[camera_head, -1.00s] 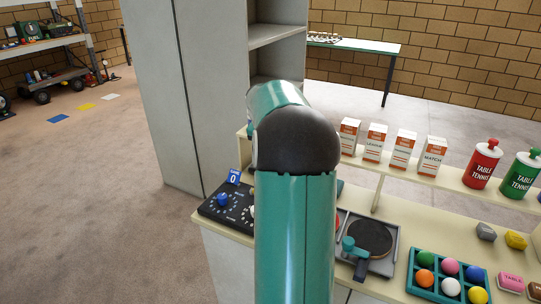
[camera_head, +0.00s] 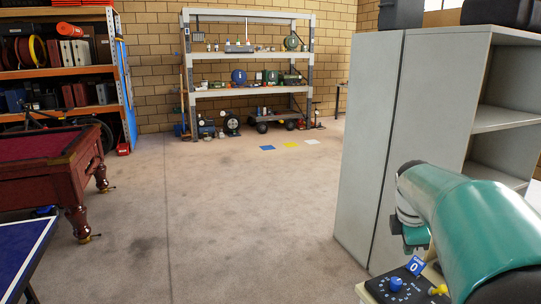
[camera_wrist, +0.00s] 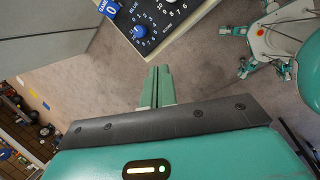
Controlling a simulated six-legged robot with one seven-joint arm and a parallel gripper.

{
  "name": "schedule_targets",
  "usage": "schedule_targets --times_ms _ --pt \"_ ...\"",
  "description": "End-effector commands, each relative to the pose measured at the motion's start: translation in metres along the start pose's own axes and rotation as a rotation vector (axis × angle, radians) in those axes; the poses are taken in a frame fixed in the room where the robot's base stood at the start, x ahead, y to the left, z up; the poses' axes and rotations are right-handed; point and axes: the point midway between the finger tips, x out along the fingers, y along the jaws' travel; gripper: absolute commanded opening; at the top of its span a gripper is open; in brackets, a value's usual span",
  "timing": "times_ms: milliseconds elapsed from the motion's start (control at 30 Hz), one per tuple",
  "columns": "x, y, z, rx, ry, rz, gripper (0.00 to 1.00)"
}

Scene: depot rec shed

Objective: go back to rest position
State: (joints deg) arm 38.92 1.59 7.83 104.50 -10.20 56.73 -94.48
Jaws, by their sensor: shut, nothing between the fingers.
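My gripper (camera_wrist: 158,86) shows in the wrist view as two green fingers pressed together, with nothing between them. It hangs above the floor, close to the corner of the counter. In the head view my green arm fills the lower right, and the gripper (camera_head: 416,236) is partly hidden behind it, in front of the grey cabinet (camera_head: 385,150). A black score panel (camera_head: 392,287) with a blue knob and a blue card marked 0 sits on the counter end just below. The panel also shows at the top of the wrist view (camera_wrist: 158,12).
Open carpeted floor (camera_head: 240,210) lies left of the cabinet. A red pool table (camera_head: 45,160) and a blue table-tennis table (camera_head: 20,250) stand at the left. Loaded shelves (camera_head: 250,55) line the back wall. Coloured floor markers (camera_head: 290,145) lie before them.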

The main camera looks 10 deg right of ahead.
Motion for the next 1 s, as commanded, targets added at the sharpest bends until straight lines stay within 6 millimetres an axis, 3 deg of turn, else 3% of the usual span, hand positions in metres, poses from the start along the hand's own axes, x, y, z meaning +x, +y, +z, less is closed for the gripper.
schedule_targets --times_ms 33,200,500,800,1000 --pt "-0.013 -0.009 -0.02 0.054 0.011 0.019 0.0" --pt "-0.045 -0.046 -0.075 0.291 0.066 0.064 0.0" --pt "-0.082 -0.129 -0.149 0.713 0.218 0.08 0.0" --pt "-0.09 -0.215 -0.193 1.106 0.389 -0.011 0.0" --pt "-0.088 -0.239 -0.203 1.225 0.432 -0.062 0.0"
